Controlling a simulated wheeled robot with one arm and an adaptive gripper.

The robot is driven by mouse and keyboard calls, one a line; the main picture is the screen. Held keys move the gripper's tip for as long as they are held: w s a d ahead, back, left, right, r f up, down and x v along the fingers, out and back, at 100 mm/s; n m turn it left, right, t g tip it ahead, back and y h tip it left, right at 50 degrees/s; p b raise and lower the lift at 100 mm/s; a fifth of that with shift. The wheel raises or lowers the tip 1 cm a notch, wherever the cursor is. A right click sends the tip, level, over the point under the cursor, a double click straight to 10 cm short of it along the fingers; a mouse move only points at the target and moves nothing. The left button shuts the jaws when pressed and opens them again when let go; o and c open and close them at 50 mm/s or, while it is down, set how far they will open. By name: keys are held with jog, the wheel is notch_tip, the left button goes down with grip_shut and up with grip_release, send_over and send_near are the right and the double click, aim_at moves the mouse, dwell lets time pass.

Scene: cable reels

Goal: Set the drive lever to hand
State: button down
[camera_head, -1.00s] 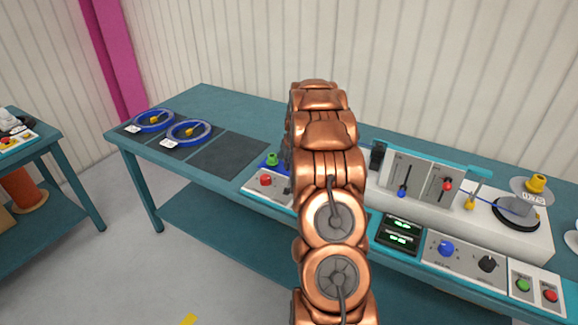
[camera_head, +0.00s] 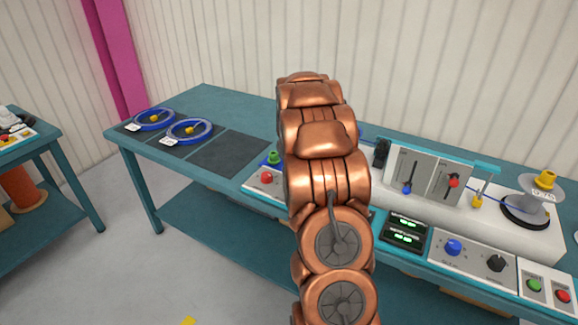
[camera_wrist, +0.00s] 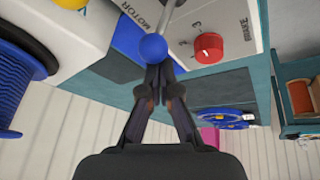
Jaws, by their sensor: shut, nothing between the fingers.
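In the wrist view, a lever with a blue ball knob (camera_wrist: 153,47) on a metal rod stands at a white panel. The word MOTOR is printed beside the rod; no HAND label is readable. My gripper (camera_wrist: 156,75) is shut and empty, with its fingertips right at the blue ball. I cannot tell whether they touch it. In the head view my copper arm hides the gripper and this lever.
A red knob (camera_wrist: 209,47) by the BRAKE label sits close beside the lever; it also shows in the head view (camera_head: 266,178). A blue reel (camera_wrist: 20,75) is at the other side. A slider panel (camera_head: 427,178) stands right of my arm.

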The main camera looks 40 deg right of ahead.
jog(key=shift+s+a+f+n+t+h+b, duration=0.1)
jog(key=shift+s+a+t+h+b, duration=0.15)
jog(key=shift+a+h+b, duration=0.7)
jog(key=shift+s+a+f+n+t+h+b, duration=0.1)
jog(key=shift+s+a+t+h+b, duration=0.25)
jog(key=shift+b, duration=1.15)
jog(key=shift+s+a+f+n+t+h+b, duration=0.1)
jog(key=shift+a+h+b, duration=0.4)
jog(key=shift+h+b, duration=0.55)
jog(key=shift+r+y, duration=0.25)
jog(key=shift+w+d, duration=0.1)
jog(key=shift+d, duration=0.05)
jog(key=shift+w+d+f, duration=0.2)
jog(key=shift+d+f, duration=0.1)
jog(key=shift+d, duration=0.25)
jog(key=shift+w, duration=0.1)
jog(key=s+a+r+b, duration=0.1)
jog(key=a+r+b, duration=0.1)
jog(key=a+r, duration=0.4)
jog(key=shift+s+r, duration=0.2)
jog(key=shift+r, duration=0.3)
jog(key=shift+a, duration=0.15)
